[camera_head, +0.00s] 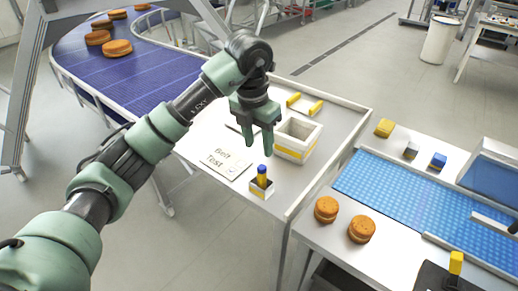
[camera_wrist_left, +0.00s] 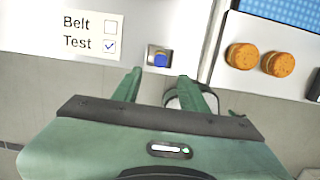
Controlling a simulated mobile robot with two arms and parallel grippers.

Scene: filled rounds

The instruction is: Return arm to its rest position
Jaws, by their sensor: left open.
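My left arm comes in from the left in the head view. Its green gripper (camera_head: 261,148) points down above the white table (camera_head: 335,118), over the area between a card and a white box. The two fingers are apart with nothing between them. In the left wrist view the open fingers (camera_wrist_left: 160,78) show below a small holder (camera_wrist_left: 158,54) with a blue-topped piece in it. The same blue and yellow piece (camera_head: 262,177) stands upright in its holder in the head view, below the gripper and apart from it. My right gripper is not in view.
A "Belt Test" card (camera_head: 216,157) lies left of the holder; its Test box is ticked in the wrist view. A white box with a yellow band (camera_head: 296,140) stands right of the gripper. Two round filled biscuits (camera_head: 326,209) sit beside a blue belt (camera_head: 400,195). A curved belt (camera_head: 120,75) carries several more.

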